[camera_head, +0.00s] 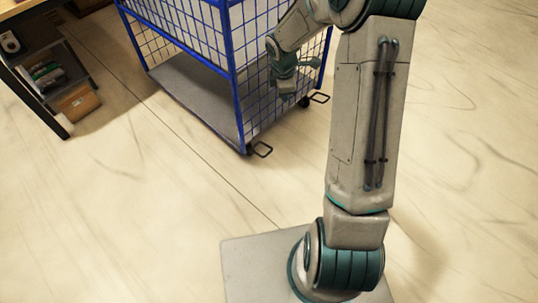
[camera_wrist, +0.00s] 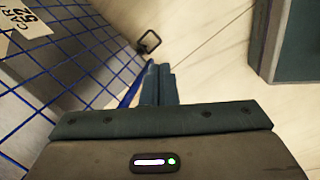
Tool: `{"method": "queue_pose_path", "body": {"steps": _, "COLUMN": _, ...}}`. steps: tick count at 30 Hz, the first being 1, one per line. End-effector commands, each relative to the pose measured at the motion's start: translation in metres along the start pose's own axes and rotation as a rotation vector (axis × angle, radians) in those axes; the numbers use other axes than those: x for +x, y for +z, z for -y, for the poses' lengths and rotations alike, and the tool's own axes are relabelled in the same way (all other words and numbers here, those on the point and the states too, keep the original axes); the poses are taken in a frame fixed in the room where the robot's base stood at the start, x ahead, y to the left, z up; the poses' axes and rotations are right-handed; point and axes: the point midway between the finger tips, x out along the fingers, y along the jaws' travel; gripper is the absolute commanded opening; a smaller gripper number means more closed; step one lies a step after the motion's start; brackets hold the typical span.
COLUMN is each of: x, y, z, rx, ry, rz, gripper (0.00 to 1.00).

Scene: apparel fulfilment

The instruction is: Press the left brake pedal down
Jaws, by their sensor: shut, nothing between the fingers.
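A blue wire-mesh cart (camera_head: 235,85) stands on the floor in the head view, with a wheel and a looped brake pedal at each of its two near lower corners. The left brake pedal (camera_head: 263,149) is a thin dark loop sticking out above the floor. The right brake pedal (camera_head: 320,98) is similar. My gripper (camera_head: 286,96) points down beside the cart's mesh side, between the two pedals in the picture. In the wrist view my gripper (camera_wrist: 158,84) has its fingers together and empty. A looped pedal (camera_wrist: 149,41) lies beyond the fingertips, apart from them; I cannot tell which one.
A table with a lower shelf (camera_head: 50,70) holding items and a cardboard box (camera_head: 76,104) stands at far left. The cart's mesh with a label (camera_wrist: 20,30) fills the left of the wrist view. The pale floor (camera_head: 130,210) in front of the cart is clear.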

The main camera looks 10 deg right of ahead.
Motion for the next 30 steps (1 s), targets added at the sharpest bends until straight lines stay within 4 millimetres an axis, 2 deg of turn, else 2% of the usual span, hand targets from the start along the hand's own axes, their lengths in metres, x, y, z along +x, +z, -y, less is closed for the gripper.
{"method": "queue_pose_path", "body": {"steps": 1, "x": 0.047, "y": -0.005, "z": -0.003, "rx": -0.066, "ry": -0.010, "rz": -0.020, "gripper": 0.00}}
{"method": "queue_pose_path", "body": {"steps": 6, "x": 0.150, "y": -0.020, "z": -0.016, "rx": -0.300, "ry": -0.002, "rz": -0.089, "gripper": 0.00}}
{"method": "queue_pose_path", "body": {"steps": 9, "x": 0.206, "y": -0.029, "z": -0.020, "rx": -0.422, "ry": 0.014, "rz": -0.131, "gripper": 0.00}}
{"method": "queue_pose_path", "body": {"steps": 12, "x": 0.253, "y": -0.037, "z": -0.022, "rx": -0.520, "ry": 0.034, "rz": -0.168, "gripper": 0.00}}
{"method": "queue_pose_path", "body": {"steps": 15, "x": 0.286, "y": -0.042, "z": -0.022, "rx": -0.591, "ry": 0.053, "rz": -0.194, "gripper": 0.00}}
{"method": "queue_pose_path", "body": {"steps": 18, "x": 0.306, "y": -0.046, "z": -0.022, "rx": -0.636, "ry": 0.067, "rz": -0.211, "gripper": 0.00}}
{"method": "queue_pose_path", "body": {"steps": 21, "x": 0.315, "y": -0.048, "z": -0.022, "rx": -0.661, "ry": 0.075, "rz": -0.218, "gripper": 0.00}}
{"method": "queue_pose_path", "body": {"steps": 30, "x": 0.315, "y": -0.048, "z": -0.023, "rx": -0.666, "ry": 0.076, "rz": -0.219, "gripper": 0.00}}
